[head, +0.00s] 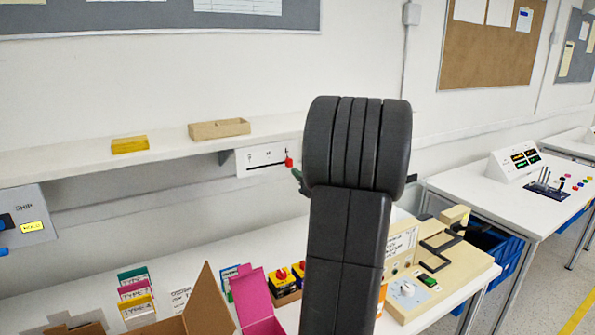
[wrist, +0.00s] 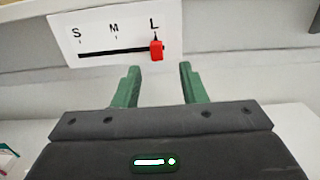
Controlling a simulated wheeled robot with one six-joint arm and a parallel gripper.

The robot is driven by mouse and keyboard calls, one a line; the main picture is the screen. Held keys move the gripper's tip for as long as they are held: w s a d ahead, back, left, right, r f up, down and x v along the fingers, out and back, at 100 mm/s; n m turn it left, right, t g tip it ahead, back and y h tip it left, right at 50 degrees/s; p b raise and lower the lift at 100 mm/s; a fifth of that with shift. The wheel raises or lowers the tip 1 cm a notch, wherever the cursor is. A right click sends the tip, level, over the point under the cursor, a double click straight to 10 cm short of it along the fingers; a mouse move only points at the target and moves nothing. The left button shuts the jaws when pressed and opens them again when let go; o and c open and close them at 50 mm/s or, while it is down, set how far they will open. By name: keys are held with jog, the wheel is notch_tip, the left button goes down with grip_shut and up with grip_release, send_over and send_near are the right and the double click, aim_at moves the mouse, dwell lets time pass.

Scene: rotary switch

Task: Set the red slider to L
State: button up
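The red slider (wrist: 156,50) sits at the right end of the black slot in the wrist view, directly under the letter L. Its white panel (wrist: 95,32) is marked S, M and L from left to right. In the head view the red slider (head: 289,161) shows at the right of the panel (head: 258,161), just left of my arm. My gripper (wrist: 159,73) is open, its two green fingers apart with nothing between them. The fingertips show below the slider, one to either side, and appear clear of it. In the head view my arm hides most of the gripper.
A shelf (head: 80,168) runs above the panel with a yellow tray (head: 130,145) and a cardboard tray (head: 219,129) on it. The workbench below holds boxes, cards and a wooden fixture (head: 440,285). A grey SHIP panel (head: 28,214) is at the left.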

aim_at(289, 164)
jog(key=v, duration=0.7)
jog(key=shift+b, duration=0.45)
jog(key=shift+s, duration=0.1)
jog(key=p+x, duration=0.2)
jog(key=x, duration=1.2)
jog(key=shift+p, duration=0.4)
jog(key=shift+s+a+f, duration=0.1)
jog(key=shift+s+a, duration=0.05)
jog(key=shift+a, duration=0.05)
jog(key=shift+s+a, duration=0.15)
jog(key=shift+s, duration=0.1)
